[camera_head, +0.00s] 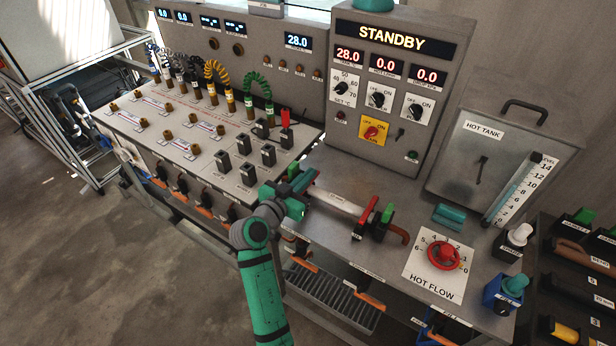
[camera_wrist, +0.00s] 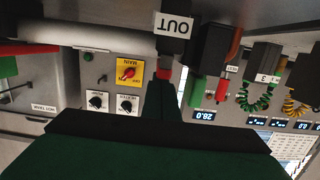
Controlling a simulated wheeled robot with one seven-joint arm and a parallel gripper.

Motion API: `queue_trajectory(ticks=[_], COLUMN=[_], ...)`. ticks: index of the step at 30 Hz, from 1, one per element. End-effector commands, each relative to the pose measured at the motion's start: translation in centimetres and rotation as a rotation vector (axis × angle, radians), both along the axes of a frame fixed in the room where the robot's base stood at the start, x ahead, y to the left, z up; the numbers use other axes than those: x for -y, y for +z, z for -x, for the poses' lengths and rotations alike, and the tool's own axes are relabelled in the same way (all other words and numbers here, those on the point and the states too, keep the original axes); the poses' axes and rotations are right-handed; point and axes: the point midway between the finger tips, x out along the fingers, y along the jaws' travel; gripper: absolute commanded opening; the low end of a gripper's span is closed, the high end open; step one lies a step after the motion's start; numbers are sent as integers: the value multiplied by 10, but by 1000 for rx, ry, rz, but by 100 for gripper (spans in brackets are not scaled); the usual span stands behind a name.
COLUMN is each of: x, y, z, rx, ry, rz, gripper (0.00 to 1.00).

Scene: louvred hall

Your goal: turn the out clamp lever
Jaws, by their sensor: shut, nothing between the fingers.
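The out clamp stands at the left end of the pale tube on the bench. In the wrist view its white OUT label (camera_wrist: 174,25) shows upside down, beside its dark block (camera_wrist: 208,48). A small red part (camera_wrist: 163,75), perhaps its lever, shows just past my fingertips; most of it is hidden. My gripper (camera_head: 301,187) is at this clamp in the head view and covers much of it. In the wrist view my green gripper fingers (camera_wrist: 161,95) are together with nothing between them. I cannot tell whether they touch the lever.
The other clamp's red lever (camera_head: 366,214) stands upright to the right. Behind is the STANDBY cabinet (camera_head: 395,60); further right are the HOT FLOW red knob (camera_head: 443,254) and hot tank (camera_head: 487,160). Left are black valve blocks (camera_head: 247,174) and a red-topped plug (camera_head: 286,119).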

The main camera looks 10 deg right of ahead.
Motion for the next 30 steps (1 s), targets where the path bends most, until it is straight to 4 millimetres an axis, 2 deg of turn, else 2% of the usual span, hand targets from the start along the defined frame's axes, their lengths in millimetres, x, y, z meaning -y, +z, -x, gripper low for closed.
queue_trajectory(ticks=[5, 8, 9, 15, 21, 30], x=[1, 2, -3, -34, -56, -69], y=[20, 40, 42, 51, 59, 63], z=[0, 0, 4, 34, 57, 69], rx=[5, 7, 4, 2, 3, 1], ry=[-2, -3, 1, 1, 0, 0], rz=[-2, -1, -1, 1, 0, -1], gripper=[0, 0, 0, 0, 0, 0])
